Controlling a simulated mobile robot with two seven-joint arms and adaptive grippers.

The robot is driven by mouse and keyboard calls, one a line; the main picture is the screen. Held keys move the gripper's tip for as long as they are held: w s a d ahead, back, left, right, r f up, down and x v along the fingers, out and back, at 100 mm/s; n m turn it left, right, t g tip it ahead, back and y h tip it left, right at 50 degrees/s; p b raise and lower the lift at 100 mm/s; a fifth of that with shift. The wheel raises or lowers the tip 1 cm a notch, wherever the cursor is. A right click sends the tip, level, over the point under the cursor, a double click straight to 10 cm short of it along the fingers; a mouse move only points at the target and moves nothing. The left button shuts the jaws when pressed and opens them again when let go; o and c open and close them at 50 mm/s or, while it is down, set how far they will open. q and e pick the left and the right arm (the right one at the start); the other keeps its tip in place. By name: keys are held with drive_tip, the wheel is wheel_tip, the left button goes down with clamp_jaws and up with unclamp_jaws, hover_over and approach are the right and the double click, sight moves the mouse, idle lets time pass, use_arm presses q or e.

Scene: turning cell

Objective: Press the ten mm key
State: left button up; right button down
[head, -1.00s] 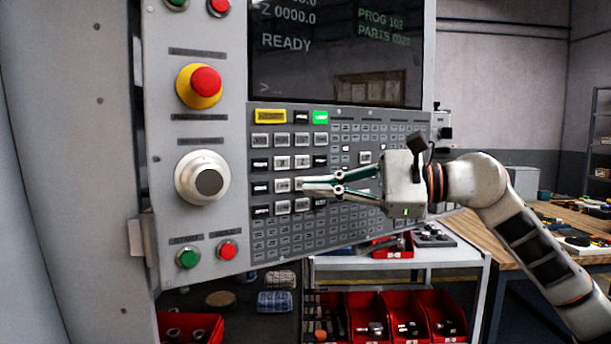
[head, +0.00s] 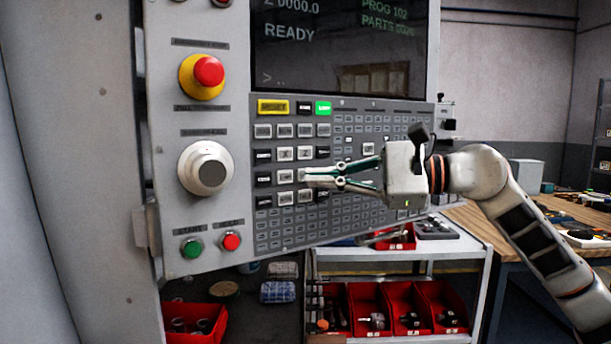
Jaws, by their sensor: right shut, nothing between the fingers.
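The control panel (head: 341,221) fills the middle of the head view, with a block of pale and dark keys (head: 285,154) at its lower left. The key labels are too small to read, so I cannot tell which one is the ten mm key. My right gripper (head: 309,179) comes in from the right, shut and empty. Its fingertips are in front of the right part of the key block, at the third row below the yellow key (head: 273,107). They hide part of that row. I cannot tell whether they touch a key. My left gripper is not in view.
A red emergency stop (head: 209,71), a grey round knob (head: 206,168), a green button (head: 192,248) and a red button (head: 231,241) are left of the keys. The screen (head: 340,45) above reads READY. Red bins (head: 369,305) stand below.

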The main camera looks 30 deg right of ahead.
drive_tip(key=shift+w, duration=0.15)
idle(0.4)
drive_tip(key=shift+w, duration=0.3)
drive_tip(key=shift+w+p, duration=0.35)
drive_tip(key=shift+p, duration=0.1)
idle(0.5)
idle(0.4)
drive_tip(key=shift+s+f+b, duration=0.15)
drive_tip(key=shift+s+b, duration=0.4)
drive_tip(key=shift+b, duration=0.1)
drive_tip(key=shift+s, duration=0.2)
drive_tip(key=shift+s, duration=0.1)
